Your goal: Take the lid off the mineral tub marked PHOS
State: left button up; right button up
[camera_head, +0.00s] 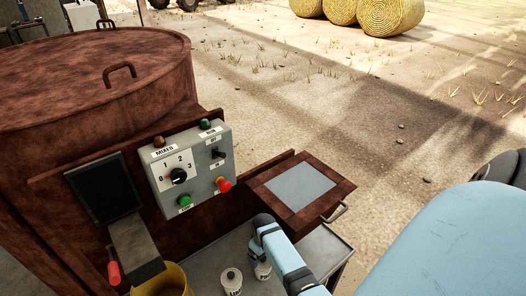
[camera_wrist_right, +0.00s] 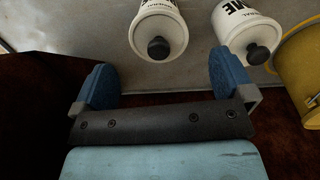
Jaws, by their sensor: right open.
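Two small white tubs with dark round lid knobs stand side by side on a grey tray surface. In the wrist view the right tub (camera_wrist_right: 247,32) reads MINERAL and LIME; in the head view it is the left tub (camera_head: 231,283). The other tub (camera_wrist_right: 158,30) has its large label cut off by the frame top, so PHOS cannot be read; in the head view it (camera_head: 262,270) is partly hidden by my right gripper (camera_head: 262,236). In the wrist view that gripper (camera_wrist_right: 163,78) is open and empty, its blue fingers apart, short of the tubs. My left gripper is out of view.
A yellow bucket (camera_head: 163,281) stands beside the LIME tub. The rusty mixer (camera_head: 90,90) carries a grey control panel (camera_head: 190,170) with knobs and a red button. A rusty framed hatch (camera_head: 300,190) juts out over the tray (camera_head: 322,252). Open ground lies beyond.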

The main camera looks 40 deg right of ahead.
aim_at(263, 259)
jog(key=shift+w+d+f, duration=0.1)
jog(key=shift+w+f, duration=0.05)
jog(key=shift+f, duration=1.35)
jog(key=shift+w+f, duration=0.1)
jog(key=shift+f, duration=1.35)
jog(key=c, duration=0.7)
